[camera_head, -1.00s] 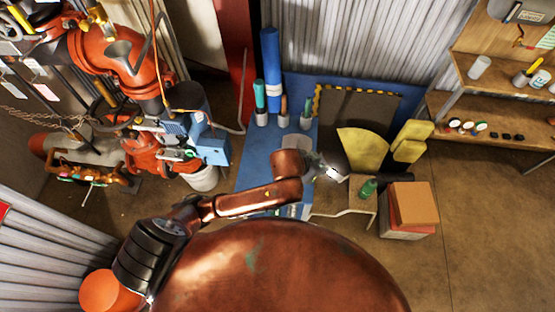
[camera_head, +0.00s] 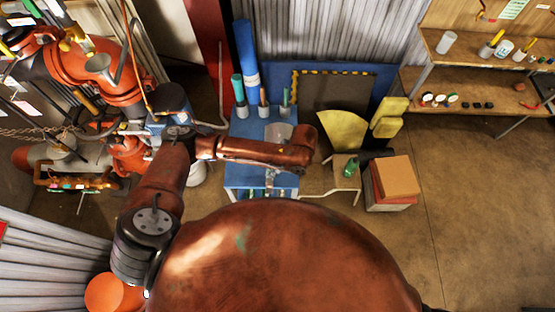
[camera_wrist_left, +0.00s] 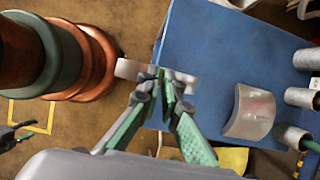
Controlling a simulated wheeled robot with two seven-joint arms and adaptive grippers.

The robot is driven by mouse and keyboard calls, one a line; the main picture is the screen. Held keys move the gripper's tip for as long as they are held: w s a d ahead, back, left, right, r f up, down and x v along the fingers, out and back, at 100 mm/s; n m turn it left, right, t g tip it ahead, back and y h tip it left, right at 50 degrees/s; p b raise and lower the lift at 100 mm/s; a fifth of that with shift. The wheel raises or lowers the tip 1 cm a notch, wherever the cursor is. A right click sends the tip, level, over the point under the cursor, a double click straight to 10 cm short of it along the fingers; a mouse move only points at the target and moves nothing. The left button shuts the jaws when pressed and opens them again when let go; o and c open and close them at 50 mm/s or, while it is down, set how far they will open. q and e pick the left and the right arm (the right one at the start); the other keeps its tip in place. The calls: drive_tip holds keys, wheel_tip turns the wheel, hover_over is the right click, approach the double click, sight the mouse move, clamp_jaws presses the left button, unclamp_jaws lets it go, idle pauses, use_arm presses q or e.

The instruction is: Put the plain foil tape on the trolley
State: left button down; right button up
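The blue-topped trolley (camera_head: 248,122) stands beyond my round brown body in the head view. Its blue top (camera_wrist_left: 220,50) also fills the middle of the left wrist view. My left gripper (camera_wrist_left: 162,82) has its green-padded fingers drawn together at the tips. A pale, light piece, which looks like the plain foil tape (camera_wrist_left: 131,69), shows on both sides of the fingertips, pinched there at the trolley's edge. Its printing and full outline are hidden.
A curved grey saddle-like piece (camera_wrist_left: 250,111) and several grey cups (camera_wrist_left: 307,59) are on the trolley. Red pipework (camera_head: 90,70) is left. Floor at right is clear.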

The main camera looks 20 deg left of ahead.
use_arm(q)
drive_tip(key=w+f, duration=0.2)
drive_tip(key=w, duration=0.1)
drive_tip(key=w+d+f, duration=0.1)
drive_tip(key=w+f, duration=0.2)
drive_tip(key=w+d+f, duration=0.1)
drive_tip(key=w+f, duration=0.2)
drive_tip(key=shift+w+b, duration=0.3)
drive_tip(key=shift+b, duration=0.05)
drive_tip(key=shift+w+f, duration=0.1)
drive_tip(key=shift+f, duration=1.55)
drive_tip(key=c, duration=2.2)
unclamp_jaws()
drive_tip(key=shift+o, duration=0.2)
drive_tip(key=v, duration=1.2)
drive_tip(key=shift+b, duration=0.3)
